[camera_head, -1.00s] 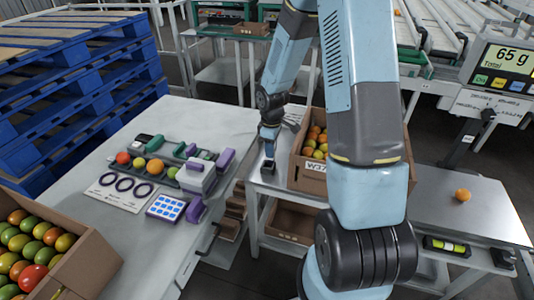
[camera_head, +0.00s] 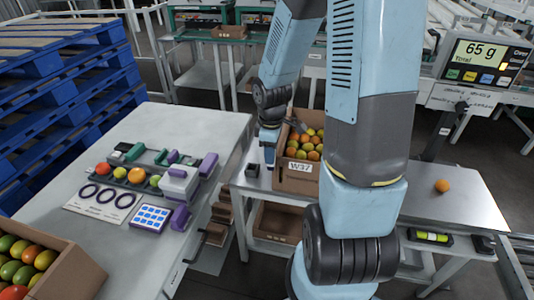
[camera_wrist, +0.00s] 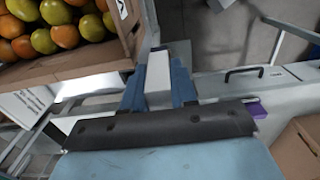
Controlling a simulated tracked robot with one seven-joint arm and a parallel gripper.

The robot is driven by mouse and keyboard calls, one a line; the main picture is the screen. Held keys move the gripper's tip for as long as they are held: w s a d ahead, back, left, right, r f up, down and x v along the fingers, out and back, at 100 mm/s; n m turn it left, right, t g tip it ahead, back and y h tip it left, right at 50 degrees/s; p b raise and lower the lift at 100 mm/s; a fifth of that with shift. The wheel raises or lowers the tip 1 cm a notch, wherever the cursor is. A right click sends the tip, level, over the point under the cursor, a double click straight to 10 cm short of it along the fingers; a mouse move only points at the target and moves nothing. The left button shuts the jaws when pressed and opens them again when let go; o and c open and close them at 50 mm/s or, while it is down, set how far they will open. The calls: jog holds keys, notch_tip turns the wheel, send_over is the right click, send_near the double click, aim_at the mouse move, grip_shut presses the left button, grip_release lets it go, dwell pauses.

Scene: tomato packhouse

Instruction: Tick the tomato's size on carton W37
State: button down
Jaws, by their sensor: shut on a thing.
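Carton W37 (camera_head: 297,184) is an open cardboard box of red, orange and green tomatoes. Its white W37 label (camera_head: 301,167) faces my body camera; no size marks on it can be read. My gripper (camera_head: 268,158) is beside the carton's left side, above the steel table. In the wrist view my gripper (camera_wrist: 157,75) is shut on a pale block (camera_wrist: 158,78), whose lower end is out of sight. The carton wall (camera_wrist: 75,68) lies to its left there. A small dark block (camera_head: 252,170) sits on the table just left of my gripper. A lone orange tomato (camera_head: 441,186) rests on the right.
A scale display (camera_head: 484,61) reads 65 g. The left bench (camera_head: 200,125) carries a card with three rings (camera_head: 105,195), a row of tomatoes, a blue-white keypad (camera_head: 151,217) and purple-handled tools. Another tomato carton (camera_head: 75,275) is at lower left. Blue pallets are stacked behind.

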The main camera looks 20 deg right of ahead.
jog(key=shift+r, duration=2.2)
